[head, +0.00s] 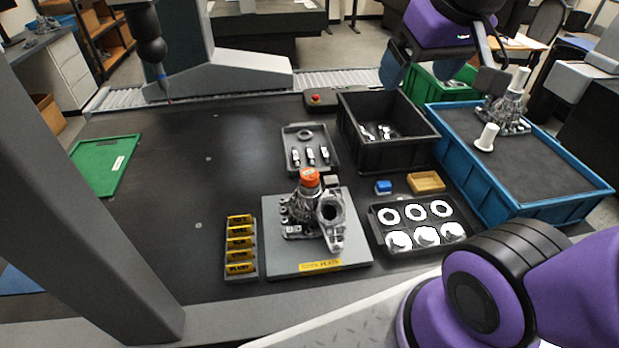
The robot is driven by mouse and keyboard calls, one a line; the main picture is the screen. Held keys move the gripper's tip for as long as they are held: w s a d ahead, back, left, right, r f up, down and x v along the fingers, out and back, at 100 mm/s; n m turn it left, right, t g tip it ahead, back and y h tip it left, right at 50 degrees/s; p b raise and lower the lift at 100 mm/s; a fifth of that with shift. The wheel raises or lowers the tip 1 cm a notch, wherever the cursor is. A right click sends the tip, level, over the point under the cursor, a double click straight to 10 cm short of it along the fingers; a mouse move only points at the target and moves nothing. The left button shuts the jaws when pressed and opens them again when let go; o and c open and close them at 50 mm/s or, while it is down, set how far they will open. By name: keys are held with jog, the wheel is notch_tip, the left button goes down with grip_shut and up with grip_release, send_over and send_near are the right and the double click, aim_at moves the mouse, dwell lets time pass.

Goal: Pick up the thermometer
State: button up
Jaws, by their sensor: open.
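I cannot pick out a thermometer for certain in the head view. A round orange-topped item (309,178) sits on a grey metal casting (300,222) on the grey plate (290,262); I cannot tell what it is. My gripper (441,78) is at the upper right, above the green bin and the back of the black bin. Its fingers are wide apart and I see nothing held between them.
A black bin (387,152) holds small metal parts.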

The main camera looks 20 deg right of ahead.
jog(key=w+a+f+g, duration=0.1)
jog(key=w+f, duration=0.3)
jog(key=w, duration=0.5)
jog(key=g, duration=0.4)
send_over(310, 174)
notch_tip(310, 174, down, 24)
jog(key=f, duration=0.5)
jog(key=shift+w+d+f, duration=0.1)
jog(key=shift+w+f, duration=0.05)
jog(key=shift+w, duration=0.1)
jog(key=shift+s+f, duration=0.15)
jog(key=shift+f, duration=2.7)
jog(key=c, duration=1.1)
